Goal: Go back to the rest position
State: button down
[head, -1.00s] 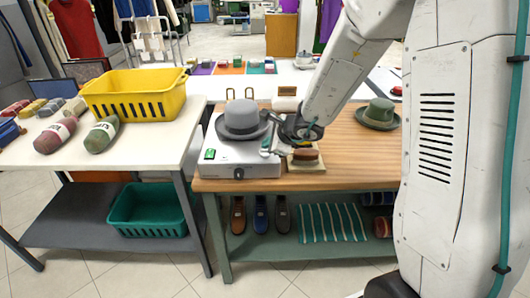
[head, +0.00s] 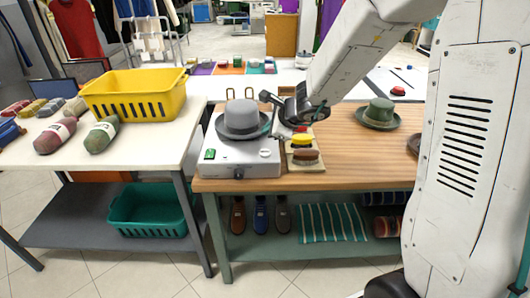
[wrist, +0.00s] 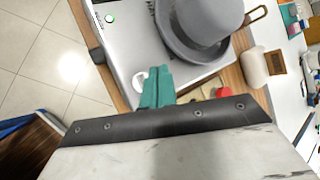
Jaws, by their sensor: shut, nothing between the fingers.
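The grey hat (wrist: 196,25) sits on a white and grey machine (head: 241,160) with a green switch. The fingers lie beside the hat's brim in the wrist view; I cannot tell the exact gap.
Brushes with yellow (head: 301,139) and brown (head: 306,156) tops lie on a board below my arm. A green hat (head: 379,114) stands to the right. A yellow basket (head: 137,95) is on the left table.

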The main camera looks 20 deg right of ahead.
dwell(0.4)
jog(key=s+a+r+n+g+y, duration=0.2)
jog(key=s+a+n+g, duration=0.15)
jog(key=s+n, duration=0.4)
jog(key=s+a+r+n+g+y, duration=0.1)
jog(key=s+a+r+n+g, duration=0.2)
jog(key=s+n, duration=0.45)
jog(key=s+d+r+n+h, duration=0.2)
jog(key=s+d, duration=0.1)
jog(key=s, duration=0.4)
jog(key=s+d+r+n+h, duration=0.2)
jog(key=s+d, duration=0.1)
jog(key=s, duration=0.4)
jog(key=s+d+r+n+h, duration=0.2)
jog(key=s+d+r+n, duration=0.1)
jog(key=s, duration=0.5)
jog(key=shift+h, duration=0.4)
